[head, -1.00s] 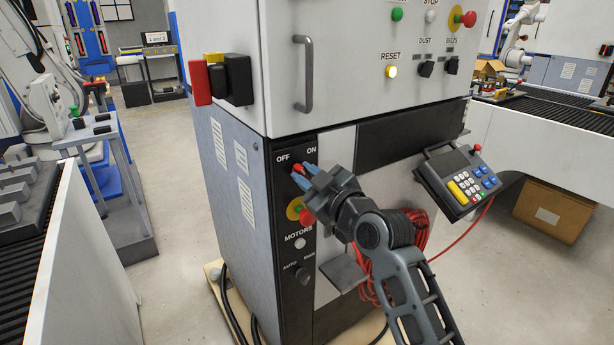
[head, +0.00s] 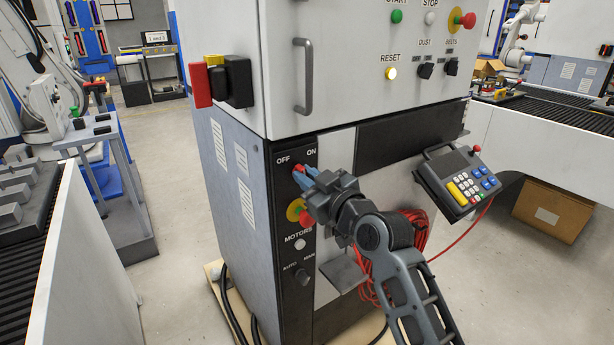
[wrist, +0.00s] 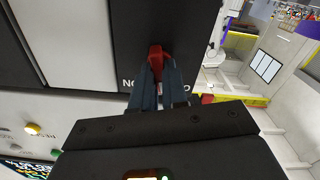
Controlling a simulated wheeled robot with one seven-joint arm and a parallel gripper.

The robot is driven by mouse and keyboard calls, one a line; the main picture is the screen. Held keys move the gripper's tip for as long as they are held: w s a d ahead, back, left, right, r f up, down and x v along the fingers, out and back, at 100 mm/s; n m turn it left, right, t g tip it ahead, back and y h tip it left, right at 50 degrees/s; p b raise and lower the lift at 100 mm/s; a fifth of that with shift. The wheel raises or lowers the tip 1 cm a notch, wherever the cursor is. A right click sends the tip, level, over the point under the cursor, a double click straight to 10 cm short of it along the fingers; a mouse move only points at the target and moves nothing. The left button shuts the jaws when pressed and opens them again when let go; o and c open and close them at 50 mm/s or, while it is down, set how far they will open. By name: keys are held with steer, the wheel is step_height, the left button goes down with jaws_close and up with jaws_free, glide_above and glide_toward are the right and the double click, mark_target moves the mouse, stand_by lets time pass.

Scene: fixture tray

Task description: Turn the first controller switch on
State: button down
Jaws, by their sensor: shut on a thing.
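The controller switch is a red knob (wrist: 156,53) on the black panel (head: 311,240), below the OFF and ON labels. In the head view its red tip (head: 299,168) shows just beyond the fingers. My gripper (head: 303,174) reaches it from the lower right with blue fingers. In the wrist view the two fingers of my gripper (wrist: 157,75) are closed on the red knob. The fingers hide part of the knob and part of the lettering beside it, so I cannot tell its exact setting.
A red button on a yellow ring (head: 299,213) sits just below the gripper. Under it are the MOTORS lamp (head: 300,243) and an AUTO/MAN knob (head: 302,277). A keypad pendant (head: 461,182) hangs at right, with red cable (head: 417,230) coiled below. A door handle (head: 305,75) juts out above.

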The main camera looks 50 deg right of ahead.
steer(key=m+p, duration=0.1)
steer(key=m, duration=0.4)
steer(key=shift+m+p, duration=0.3)
steer(key=shift+p, duration=0.1)
steer(key=shift+d+m+p, duration=0.15)
steer(key=shift+m+p, duration=0.55)
steer(key=shift+m, duration=1.1)
steer(key=c, duration=1.1)
jaws_free()
steer(key=shift+c, duration=0.2)
steer(key=shift+s, duration=0.1)
steer(key=b+v, duration=0.1)
steer(key=v, duration=0.6)
steer(key=shift+s+b, duration=0.35)
steer(key=shift+s, duration=0.05)
